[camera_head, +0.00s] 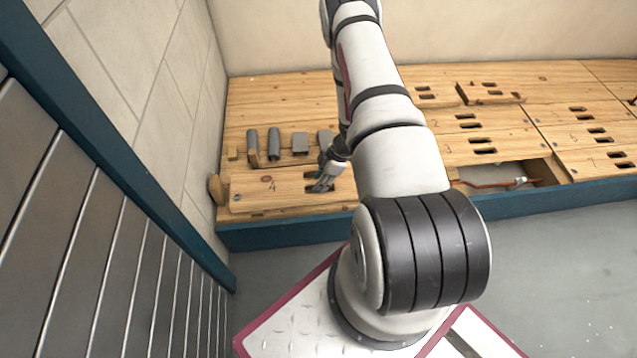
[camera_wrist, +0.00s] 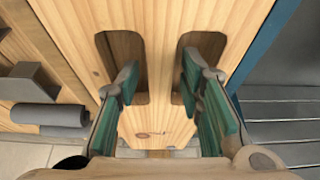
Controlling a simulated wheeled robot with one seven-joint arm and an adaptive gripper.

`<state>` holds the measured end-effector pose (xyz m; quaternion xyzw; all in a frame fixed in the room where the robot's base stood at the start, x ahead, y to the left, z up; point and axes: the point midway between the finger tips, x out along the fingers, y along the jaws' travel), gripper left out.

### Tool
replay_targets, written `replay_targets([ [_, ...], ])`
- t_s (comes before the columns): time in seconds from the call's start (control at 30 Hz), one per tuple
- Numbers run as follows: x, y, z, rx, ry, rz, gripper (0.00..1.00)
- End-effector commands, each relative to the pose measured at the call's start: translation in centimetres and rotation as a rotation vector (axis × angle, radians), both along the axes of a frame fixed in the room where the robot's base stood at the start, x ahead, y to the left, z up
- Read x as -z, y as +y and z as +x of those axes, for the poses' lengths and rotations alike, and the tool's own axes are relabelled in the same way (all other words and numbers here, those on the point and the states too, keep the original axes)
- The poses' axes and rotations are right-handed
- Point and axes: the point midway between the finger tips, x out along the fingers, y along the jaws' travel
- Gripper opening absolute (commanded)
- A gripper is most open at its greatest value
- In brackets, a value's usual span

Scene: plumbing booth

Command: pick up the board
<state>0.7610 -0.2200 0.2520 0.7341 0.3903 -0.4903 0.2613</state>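The board (camera_head: 285,187) is a long wooden plank marked 4, lying on the front left of the wooden bench, with two slots near its right end. In the wrist view the board (camera_wrist: 160,25) fills the middle, with a slot on either side of a narrow wooden bridge. My gripper (camera_head: 320,184) is at these slots. In the wrist view my gripper (camera_wrist: 160,82) has its green-padded fingers apart, one at each slot, on either side of the bridge. Small gaps show between the fingertips and the bridge. How deep the tips reach is hard to tell.
Grey cylinders (camera_head: 274,144) and grey blocks (camera_head: 300,143) stand behind the board. An opening (camera_head: 510,175) in the bench on the right shows an orange pipe. Other slotted boards (camera_head: 470,148) cover the right side. A ribbed grey panel (camera_head: 100,230) stands at left.

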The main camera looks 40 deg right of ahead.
Motion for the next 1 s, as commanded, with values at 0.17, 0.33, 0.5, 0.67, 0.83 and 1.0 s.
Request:
replay_targets([
  [0.17, 0.0, 0.0, 0.0, 0.000, 0.000, 0.000, 0.00],
  [0.33, -0.1, 0.0, 0.1, 0.001, -0.002, 0.000, 0.00],
  [0.5, -0.1, 0.0, 0.1, 0.000, -0.002, 0.000, 0.00],
  [0.67, -0.9, -0.1, 0.1, 0.001, -0.003, -0.001, 0.00],
  [0.83, -2.6, 0.0, 0.1, -0.001, -0.002, 0.000, 0.00],
  [1.0, -4.6, 0.0, 0.0, 0.000, -0.001, 0.000, 0.00],
])
